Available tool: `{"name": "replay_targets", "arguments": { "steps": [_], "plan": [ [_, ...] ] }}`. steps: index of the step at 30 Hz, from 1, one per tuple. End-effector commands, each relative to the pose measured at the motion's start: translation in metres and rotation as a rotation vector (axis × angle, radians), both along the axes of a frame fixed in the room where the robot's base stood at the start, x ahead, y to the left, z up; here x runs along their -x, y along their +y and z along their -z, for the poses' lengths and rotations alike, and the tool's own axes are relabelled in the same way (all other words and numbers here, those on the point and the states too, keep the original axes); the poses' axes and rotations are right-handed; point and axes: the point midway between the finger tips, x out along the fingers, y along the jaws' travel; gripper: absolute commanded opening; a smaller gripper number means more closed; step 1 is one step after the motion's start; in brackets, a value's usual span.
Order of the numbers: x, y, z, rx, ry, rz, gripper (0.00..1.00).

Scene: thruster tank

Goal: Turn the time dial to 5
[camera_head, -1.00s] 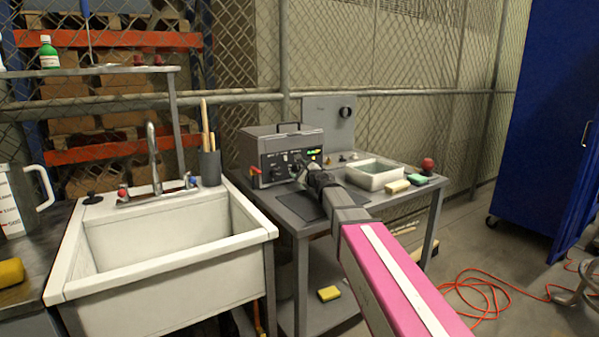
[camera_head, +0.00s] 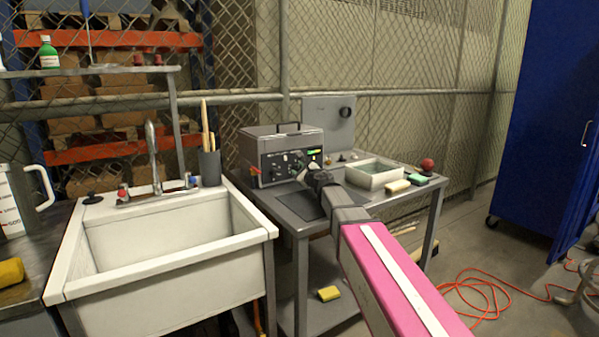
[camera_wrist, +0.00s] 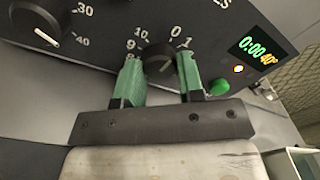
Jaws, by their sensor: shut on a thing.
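The time dial (camera_wrist: 158,60) is a black round knob on the dark front panel of the grey tank unit (camera_head: 282,137). In the wrist view the marks 9, 10, 0 and 1 show above it. Its lower marks, the 5 among them, are hidden, and its pointer is hard to read. My gripper (camera_wrist: 160,78) is shut on the dial, with one green finger on its left and one on its right. In the head view my gripper (camera_head: 306,173) is at the panel's lower right.
A second dial (camera_wrist: 37,27), marked 30 and 40, sits left of the time dial. A green button (camera_wrist: 219,87) is close to the right finger. A white-rimmed basin (camera_head: 374,184) stands right of the unit on the grey table, with a sink (camera_head: 160,270) to the left.

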Motion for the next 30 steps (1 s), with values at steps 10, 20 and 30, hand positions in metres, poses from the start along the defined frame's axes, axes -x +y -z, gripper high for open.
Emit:
{"name": "replay_targets", "arguments": {
  "steps": [10, 20, 30],
  "plan": [
    [0.0003, 0.0003, -0.0003, -0.243, 0.165, -0.002, 0.12],
    [0.0003, 0.0003, -0.0004, -0.503, 0.340, -0.002, 0.12],
    [0.0002, 0.0001, -0.0007, -0.771, 0.520, -0.002, 0.12]
  ]
}}
